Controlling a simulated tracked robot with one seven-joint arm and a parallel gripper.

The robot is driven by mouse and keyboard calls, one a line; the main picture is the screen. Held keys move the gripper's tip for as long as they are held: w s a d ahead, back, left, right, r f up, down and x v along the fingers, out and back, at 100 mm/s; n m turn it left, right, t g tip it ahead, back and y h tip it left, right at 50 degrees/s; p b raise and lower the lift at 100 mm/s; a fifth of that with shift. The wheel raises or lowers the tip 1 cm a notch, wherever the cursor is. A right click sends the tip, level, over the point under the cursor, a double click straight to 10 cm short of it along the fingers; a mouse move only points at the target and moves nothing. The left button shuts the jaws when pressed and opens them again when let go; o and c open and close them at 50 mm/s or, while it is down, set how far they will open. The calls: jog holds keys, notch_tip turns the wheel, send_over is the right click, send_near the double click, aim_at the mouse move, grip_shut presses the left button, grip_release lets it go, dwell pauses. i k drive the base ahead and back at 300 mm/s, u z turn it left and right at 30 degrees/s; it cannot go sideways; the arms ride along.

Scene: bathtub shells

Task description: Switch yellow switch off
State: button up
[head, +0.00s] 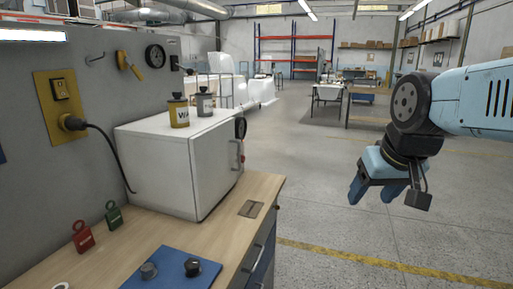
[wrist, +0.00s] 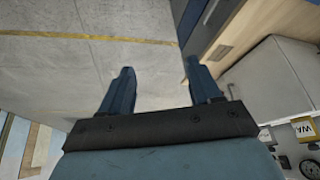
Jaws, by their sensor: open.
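On the grey wall panel at the left of the head view is a yellow wall plate (head: 57,105). It carries a dark rocker switch (head: 60,89) above a socket with a black plug in it. Farther along the panel is a small yellow lever (head: 130,66) on a dark mount, slanting down to the right. I cannot tell which of these is the yellow switch, nor its on or off position. My gripper (head: 374,192) is open and empty, over the floor at the right, well away from the panel. Its two fingers stand apart in the wrist view (wrist: 160,68).
A white box-shaped appliance (head: 165,167) stands on the wooden bench (head: 205,243), with a yellow canister (head: 179,113) and a grey one (head: 205,106) on top. Red (head: 82,238) and green (head: 114,216) tags and a blue panel with knobs (head: 180,277) are in front. The floor between is clear.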

aim_at(62, 91)
jog(key=u, duration=1.75)
jog(key=k, duration=0.9)
jog(key=i, duration=0.9)
jog(key=z, duration=0.05)
